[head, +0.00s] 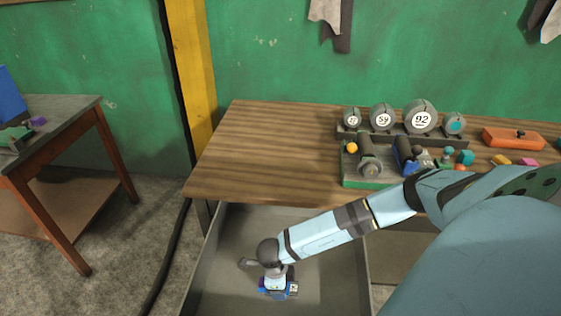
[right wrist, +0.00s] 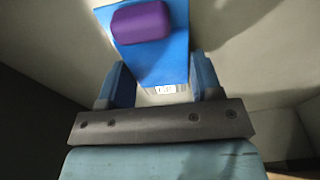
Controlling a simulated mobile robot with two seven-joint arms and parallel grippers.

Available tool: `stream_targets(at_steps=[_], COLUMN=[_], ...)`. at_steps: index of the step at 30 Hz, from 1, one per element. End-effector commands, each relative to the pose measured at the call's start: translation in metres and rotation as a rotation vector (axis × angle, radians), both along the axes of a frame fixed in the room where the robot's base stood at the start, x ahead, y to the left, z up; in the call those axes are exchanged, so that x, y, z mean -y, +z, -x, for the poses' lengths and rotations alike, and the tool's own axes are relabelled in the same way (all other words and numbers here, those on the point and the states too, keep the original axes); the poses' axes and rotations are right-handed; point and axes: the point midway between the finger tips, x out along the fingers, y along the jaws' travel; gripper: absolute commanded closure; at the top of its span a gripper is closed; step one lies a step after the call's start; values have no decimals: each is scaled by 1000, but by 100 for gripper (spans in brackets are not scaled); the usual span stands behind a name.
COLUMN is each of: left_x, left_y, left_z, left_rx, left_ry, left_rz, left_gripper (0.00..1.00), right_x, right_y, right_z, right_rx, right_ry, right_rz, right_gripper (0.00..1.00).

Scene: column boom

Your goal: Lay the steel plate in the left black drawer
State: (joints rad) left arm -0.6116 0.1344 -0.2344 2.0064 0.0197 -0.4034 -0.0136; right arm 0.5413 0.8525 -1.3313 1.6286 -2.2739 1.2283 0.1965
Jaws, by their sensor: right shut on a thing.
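The left drawer (head: 340,263) is pulled open under the workbench and looks dark grey inside; its walls also show in the right wrist view (right wrist: 245,45). My right gripper (head: 278,291) points down inside the drawer. Its fingers (right wrist: 163,82) are shut on a blue piece (right wrist: 160,60) with a purple pad (right wrist: 140,22) on it and a small pale label near the fingertips. I cannot tell whether the piece touches the drawer floor. I cannot make out a steel plate for certain. My left gripper is not in view.
The wooden workbench (head: 270,150) carries a rack of round weights (head: 420,117), a green-based tray (head: 362,182) of parts and an orange block (head: 513,138). A side table (head: 55,130) stands left, with floor between. My right arm covers the bench's right front.

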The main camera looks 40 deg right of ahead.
Motion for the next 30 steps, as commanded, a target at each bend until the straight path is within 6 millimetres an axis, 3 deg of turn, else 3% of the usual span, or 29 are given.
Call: stream_targets(at_steps=[10, 11, 13, 14, 24, 30], left_x=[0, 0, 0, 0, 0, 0], left_y=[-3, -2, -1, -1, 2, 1], left_z=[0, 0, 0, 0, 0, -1], left_rx=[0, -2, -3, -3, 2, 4], left_ry=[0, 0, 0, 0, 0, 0], left_rz=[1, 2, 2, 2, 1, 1], left_gripper=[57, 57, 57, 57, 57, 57], right_x=[0, 0, 0, 0, 0, -3], right_y=[-3, -2, -2, -2, 3, 35], right_z=[-1, 0, 0, 0, -1, -5], right_rx=[2, 1, 1, 1, 1, 4], right_ry=[0, 0, 1, 1, 1, 2], right_rz=[0, -1, -1, -1, 0, -1], right_gripper=[87, 34, 18, 15, 15, 15])
